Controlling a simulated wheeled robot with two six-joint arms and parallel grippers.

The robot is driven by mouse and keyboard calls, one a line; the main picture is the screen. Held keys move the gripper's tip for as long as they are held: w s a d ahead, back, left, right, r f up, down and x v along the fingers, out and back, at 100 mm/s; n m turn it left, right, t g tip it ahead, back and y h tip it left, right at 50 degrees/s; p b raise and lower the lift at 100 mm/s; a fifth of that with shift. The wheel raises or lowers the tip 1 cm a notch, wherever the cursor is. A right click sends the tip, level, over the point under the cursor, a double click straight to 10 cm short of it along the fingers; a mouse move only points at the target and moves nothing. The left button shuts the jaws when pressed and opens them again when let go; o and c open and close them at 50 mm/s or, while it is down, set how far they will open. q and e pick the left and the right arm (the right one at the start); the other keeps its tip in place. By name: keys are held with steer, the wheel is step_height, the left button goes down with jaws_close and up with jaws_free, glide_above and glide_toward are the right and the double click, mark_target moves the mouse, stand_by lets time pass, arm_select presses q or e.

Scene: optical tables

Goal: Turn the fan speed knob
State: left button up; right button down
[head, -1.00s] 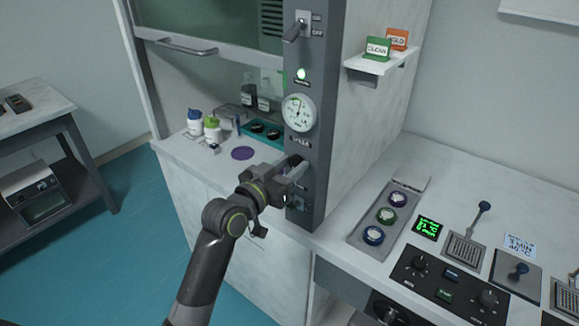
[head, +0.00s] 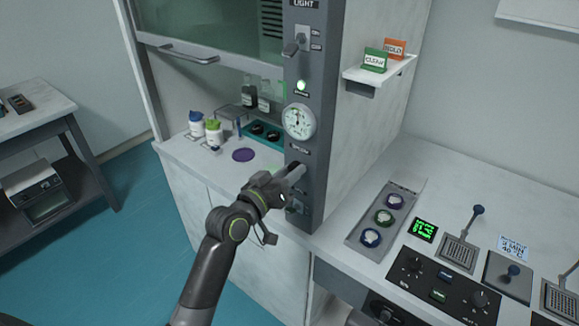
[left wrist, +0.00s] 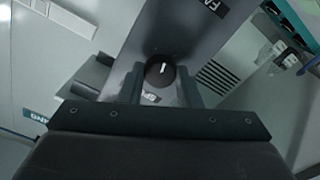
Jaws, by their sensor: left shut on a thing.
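The fan speed knob is a round black knob (left wrist: 160,72) with a white pointer line, on the grey control post (head: 313,120) of the fume hood. My left gripper (head: 297,173) reaches the post below the round gauge. In the left wrist view its two fingers (left wrist: 161,84) stand on either side of the knob, shut on it, and the pointer line is near upright in that picture. In the head view the gripper mostly hides the knob. My right gripper is not in view.
A round gauge (head: 299,121), a lit green lamp (head: 302,86) and a toggle switch (head: 297,43) are higher on the post. Bottles (head: 205,128) stand in the hood. A small shelf (head: 380,73) juts out right. The bench (head: 345,205) holds jars and a control panel (head: 445,280).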

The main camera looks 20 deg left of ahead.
arm_select(q)
steer(key=shift+n+p, duration=0.5)
steer(key=shift+n, duration=0.3)
steer(key=o, duration=1)
steer(key=shift+c, duration=0.2)
steer(key=shift+s, duration=0.1)
steer(key=b+v, duration=0.2)
steer(key=v, duration=1.5)
steer(key=shift+b, duration=0.35)
steer(key=shift+a, duration=0.15)
